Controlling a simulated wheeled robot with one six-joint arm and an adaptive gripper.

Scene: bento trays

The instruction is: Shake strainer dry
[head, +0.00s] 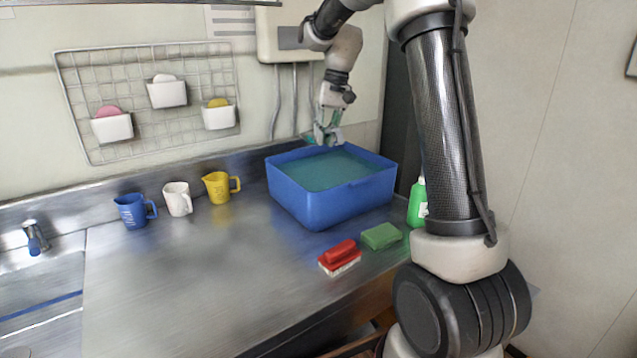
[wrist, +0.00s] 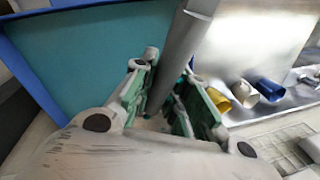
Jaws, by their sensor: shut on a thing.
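My gripper (head: 328,140) is above the back of the blue tub (head: 318,207), which holds teal water (head: 335,168). In the wrist view my gripper (wrist: 163,100) is shut on a grey bar, which looks like the strainer's handle (wrist: 182,60). The handle runs between the green finger pads and up out of the top of the picture. The strainer's bowl is not clearly visible in either view, so I cannot tell whether it touches the water. The tub (wrist: 30,65) fills the upper left of the wrist view.
A blue cup (head: 131,212), a white cup (head: 178,199) and a yellow cup (head: 217,187) stand left of the tub. A red brush (head: 340,254), a green sponge (head: 381,236) and a green bottle (head: 417,203) are at its front right.

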